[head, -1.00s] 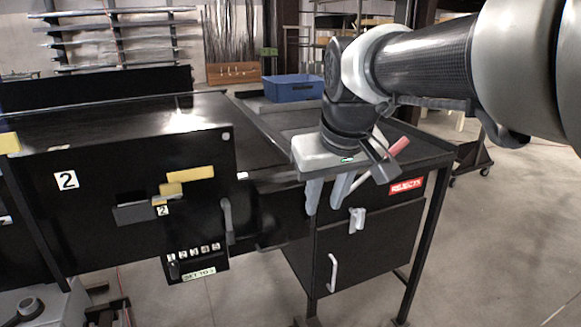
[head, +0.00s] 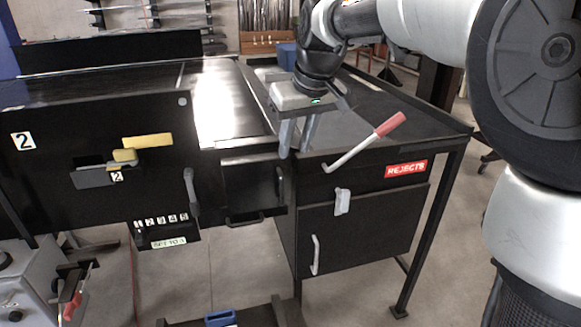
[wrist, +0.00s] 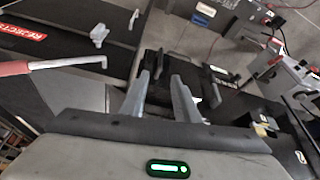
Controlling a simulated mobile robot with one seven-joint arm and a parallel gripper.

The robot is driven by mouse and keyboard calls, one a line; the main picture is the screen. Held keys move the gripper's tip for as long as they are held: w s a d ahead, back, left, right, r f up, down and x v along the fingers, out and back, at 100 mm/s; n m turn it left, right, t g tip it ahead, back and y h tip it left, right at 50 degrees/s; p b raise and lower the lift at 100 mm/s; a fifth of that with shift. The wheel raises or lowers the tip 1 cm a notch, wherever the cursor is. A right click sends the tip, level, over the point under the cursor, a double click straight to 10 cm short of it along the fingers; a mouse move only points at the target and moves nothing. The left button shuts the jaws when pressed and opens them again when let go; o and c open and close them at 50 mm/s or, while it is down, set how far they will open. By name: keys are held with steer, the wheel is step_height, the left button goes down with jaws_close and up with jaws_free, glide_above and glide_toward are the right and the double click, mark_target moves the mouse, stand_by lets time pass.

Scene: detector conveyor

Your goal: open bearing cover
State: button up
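No part is marked as the bearing cover. A black box-like panel (head: 248,186) sticks out between the conveyor and the rejects cabinet. It has a dark upright handle on its right side and a low bar handle (head: 245,219) below. My gripper (head: 295,146) points down near the panel's upper right corner in the head view. Its two grey fingers are apart and nothing shows held between them. In the wrist view my gripper (wrist: 160,92) is also open, with dark handle bars beyond the fingertips. I cannot tell whether a finger touches the panel.
A red-gripped lever (head: 388,126) rises just right of my gripper. The black cabinet (head: 360,232) has a REJECTS label (head: 406,168), a grey latch (head: 342,201) and a pale handle. A grey upright handle (head: 190,190) stands to the left. A blue bin (head: 287,55) is behind.

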mark_target(282, 201)
steer(key=b+x, duration=0.1)
steer(key=x, duration=1.6)
steer(key=shift+f, duration=0.2)
steer(key=shift+c, duration=0.4)
jaws_close()
